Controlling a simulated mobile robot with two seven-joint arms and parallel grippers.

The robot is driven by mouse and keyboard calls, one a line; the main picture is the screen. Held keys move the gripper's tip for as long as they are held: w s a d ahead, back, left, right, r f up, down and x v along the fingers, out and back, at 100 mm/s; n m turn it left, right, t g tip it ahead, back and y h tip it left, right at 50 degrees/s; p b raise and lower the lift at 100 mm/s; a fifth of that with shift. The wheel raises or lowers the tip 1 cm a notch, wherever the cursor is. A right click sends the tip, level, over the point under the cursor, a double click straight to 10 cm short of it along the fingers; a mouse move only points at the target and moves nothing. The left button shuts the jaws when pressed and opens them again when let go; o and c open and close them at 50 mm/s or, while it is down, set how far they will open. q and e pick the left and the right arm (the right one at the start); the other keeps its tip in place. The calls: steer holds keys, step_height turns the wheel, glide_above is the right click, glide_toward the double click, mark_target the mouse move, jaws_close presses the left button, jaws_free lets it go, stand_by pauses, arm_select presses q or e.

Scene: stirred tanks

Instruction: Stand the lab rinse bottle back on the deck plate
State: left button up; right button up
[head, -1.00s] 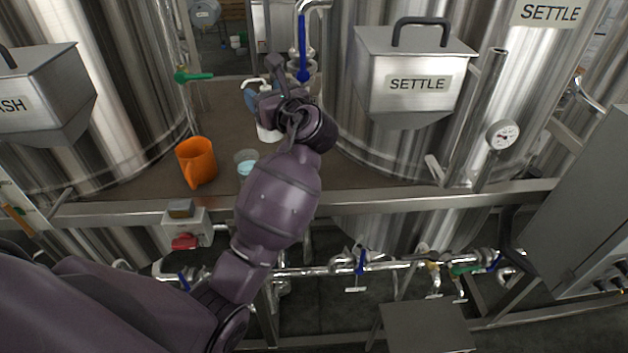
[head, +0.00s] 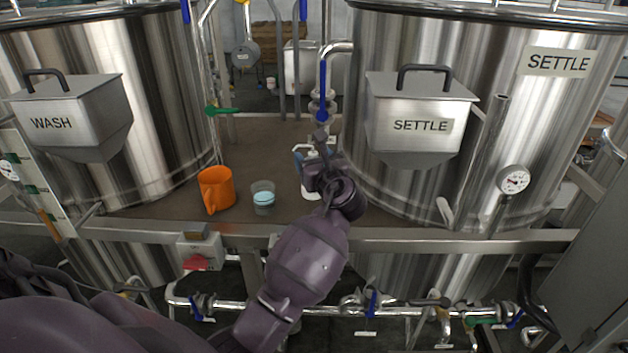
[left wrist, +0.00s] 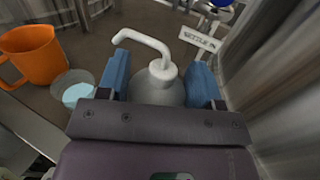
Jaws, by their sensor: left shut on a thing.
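The rinse bottle (left wrist: 158,88) is whitish, with a white pump head and a bent spout. In the left wrist view it stands between the blue finger pads of my left gripper (left wrist: 160,80), which is shut on it. In the head view my left gripper (head: 317,163) and wrist hide much of the bottle; its white lower body (head: 307,190) shows below the fingers. The bottle looks about upright, over the brown deck plate (head: 262,145). I cannot tell whether its base touches the plate. My right gripper is not in view.
An orange mug (head: 216,190) and a clear cup with bluish liquid (head: 263,198) stand on the plate left of the bottle. The WASH tank and hopper (head: 70,115) are left; the SETTLE hopper (head: 420,115) is close right. A blue-handled pipe (head: 322,90) rises behind.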

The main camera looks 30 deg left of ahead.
arm_select(q)
steer(key=shift+f, duration=2.2)
steer(key=shift+f, duration=0.1)
steer(key=o, duration=1.1)
steer(key=shift+s+d, duration=0.1)
steer(key=shift+d, duration=0.1)
steer(key=b+v, duration=0.1)
steer(key=v, duration=1)
steer(key=shift+s+d, duration=0.2)
steer(key=shift+s, duration=0.05)
steer(key=shift+d, duration=0.1)
